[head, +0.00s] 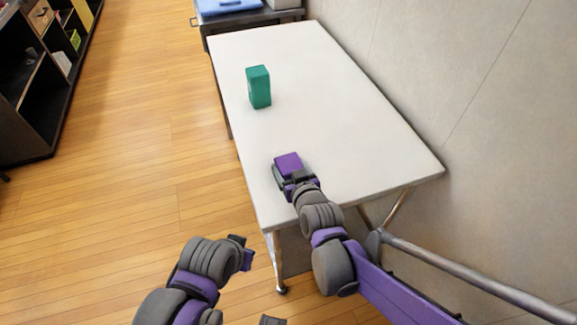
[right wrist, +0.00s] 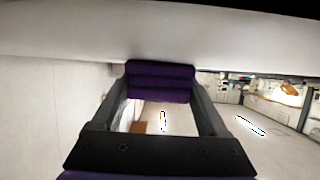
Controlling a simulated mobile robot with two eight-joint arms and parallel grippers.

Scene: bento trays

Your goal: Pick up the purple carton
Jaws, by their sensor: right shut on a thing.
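The purple carton (head: 288,162) is at the near end of the white table, between the fingers of my right gripper (head: 290,179). In the right wrist view, the carton (right wrist: 161,82) spans the gap between the two dark fingers, with several horizontal bands on its face. My right gripper is shut on it. The carton is close to the white tabletop; I cannot tell whether it touches. My left arm is low in the head view, off the table's left side, and the state of its gripper is unclear.
A green carton (head: 258,87) stands upright farther back on the white table (head: 335,95). The rest of the tabletop is clear. A wall (head: 470,90) runs along the right. A cart with a blue item (head: 228,6) stands behind, and dark shelves (head: 35,95) stand at left.

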